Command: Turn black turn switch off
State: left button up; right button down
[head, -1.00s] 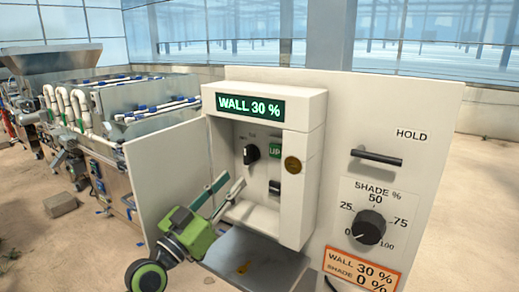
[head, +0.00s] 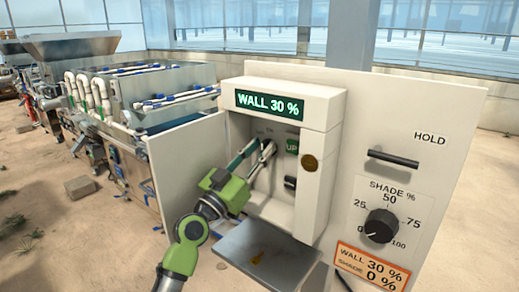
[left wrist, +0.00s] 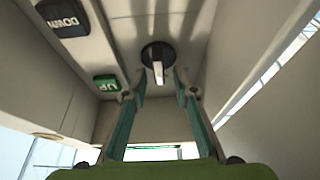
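The black turn switch (head: 268,146) is on the back panel inside the recessed control box. In the left wrist view, it is a round black knob (left wrist: 157,54) with a pale-edged grip bar, close to upright in that picture. My left gripper (head: 258,149) reaches into the box from the left and partly hides the switch in the head view. In the left wrist view, its fingertips (left wrist: 160,76) are spread, one on each side of the grip bar, with gaps visible. I cannot tell how deep they reach around it. My right gripper is not in view.
A green UP button (head: 292,147) and a black DOWN button (left wrist: 62,18) are near the switch. The box's side walls and open door (head: 185,165) are close to my arm. A SHADE dial (head: 380,226) and HOLD handle (head: 393,159) are right of the box.

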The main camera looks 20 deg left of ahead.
pick_arm(q)
grip_shut()
jog(key=n+y+p, duration=0.2)
jog(key=n+p, duration=0.3)
jog(key=n+y+p, duration=0.2)
jog(key=n+p, duration=0.3)
jog(key=p, duration=0.1)
jog(key=n+y+p, duration=0.3)
jog(key=n+p, duration=0.2)
jog(key=shift+w+a, duration=0.1)
jog(key=shift+a, duration=0.25)
jog(key=shift+f+n+g+y+p, duration=0.3)
jog(key=shift+n+g+p, duration=0.1)
jog(key=shift+n+p, duration=0.55)
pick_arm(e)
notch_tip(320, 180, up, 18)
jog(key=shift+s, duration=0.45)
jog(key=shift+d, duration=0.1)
pick_arm(q)
grip_release()
